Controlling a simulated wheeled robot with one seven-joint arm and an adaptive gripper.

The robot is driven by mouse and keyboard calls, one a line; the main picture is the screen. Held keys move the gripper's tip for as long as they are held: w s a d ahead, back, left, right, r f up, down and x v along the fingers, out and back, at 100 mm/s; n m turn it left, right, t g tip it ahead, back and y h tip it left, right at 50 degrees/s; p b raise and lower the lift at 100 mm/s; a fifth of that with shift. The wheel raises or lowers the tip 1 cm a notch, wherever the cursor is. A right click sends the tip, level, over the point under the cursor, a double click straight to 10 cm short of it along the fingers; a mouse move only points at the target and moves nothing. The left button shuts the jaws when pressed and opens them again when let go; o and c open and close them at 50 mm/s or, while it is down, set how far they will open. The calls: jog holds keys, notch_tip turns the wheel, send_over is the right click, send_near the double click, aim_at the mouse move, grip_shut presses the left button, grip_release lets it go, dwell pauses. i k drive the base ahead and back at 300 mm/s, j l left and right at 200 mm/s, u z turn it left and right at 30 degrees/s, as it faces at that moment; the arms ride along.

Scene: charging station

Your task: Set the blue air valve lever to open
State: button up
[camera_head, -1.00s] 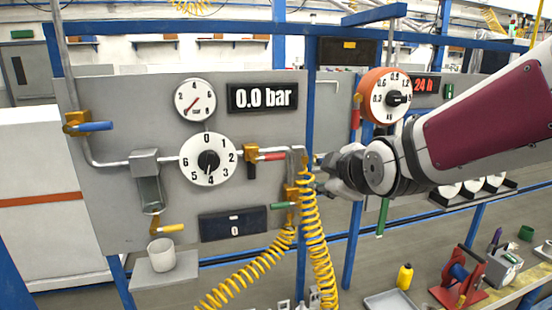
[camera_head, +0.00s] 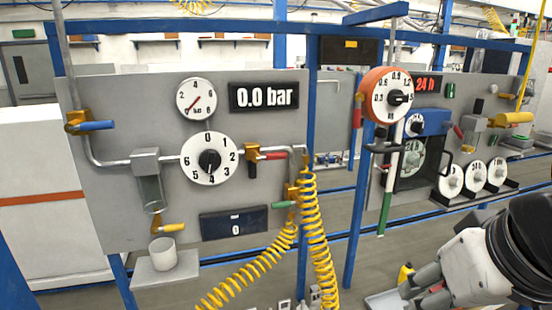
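The blue lever (camera_head: 96,126) sits on a brass valve (camera_head: 76,121) at the left edge of the grey panel in the head view. It points right, roughly level, across the upright grey pipe. My gripper (camera_head: 412,292) is at the lower right, far from the lever and in front of the bench. Its fingers appear apart and empty, pointing left and down; their tips are near the lower picture edge.
The panel (camera_head: 120,225) also carries a gauge (camera_head: 196,99), a 0.0 bar display (camera_head: 264,96), a dial (camera_head: 209,159), a red lever (camera_head: 274,156), a yellow lever (camera_head: 173,228) and a green lever (camera_head: 284,205). Yellow coiled hoses (camera_head: 318,240) hang at its right. A white cup (camera_head: 162,254) stands below.

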aim_at(98, 126)
jog(key=u, duration=1.3)
jog(key=i+l+z, duration=0.45)
jog(key=l, duration=0.15)
